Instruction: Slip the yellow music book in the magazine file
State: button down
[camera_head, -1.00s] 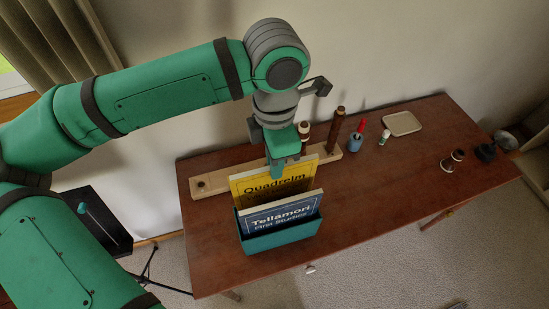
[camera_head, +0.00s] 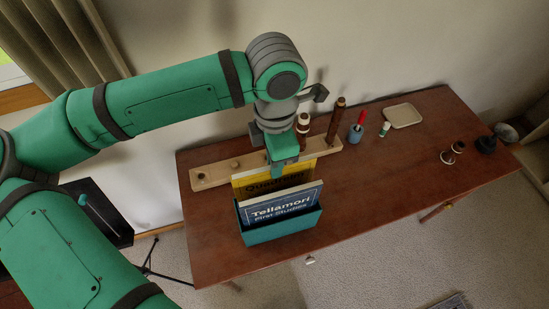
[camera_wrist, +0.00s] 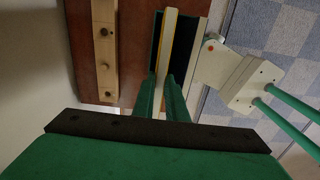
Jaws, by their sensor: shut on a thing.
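The yellow music book (camera_head: 244,187) stands upright behind a blue book (camera_head: 281,208) titled Tellamori. The blue book stands in the teal magazine file (camera_head: 282,233) near the table's front edge. My gripper (camera_head: 277,173) points down and is shut on the yellow book's top edge. The yellow book's lower part is hidden by the blue book and the file, so its depth inside cannot be told. In the wrist view, my fingertips (camera_wrist: 164,82) flank a thin yellow edge (camera_wrist: 168,45), between the dark sides of the file (camera_wrist: 198,38).
A wooden rack with holes (camera_head: 210,174) lies behind the file, holding dark and pale upright pieces. A blue cup with a red-handled tool (camera_head: 356,134), a beige tray (camera_head: 403,116) and small dark items (camera_head: 452,154) are at right. The table's middle right is clear.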

jog(key=shift+f, duration=1.65)
jog(key=c, duration=1.7)
grip_release()
notch_tip(320, 180, up, 11)
jog(key=shift+f, duration=0.1)
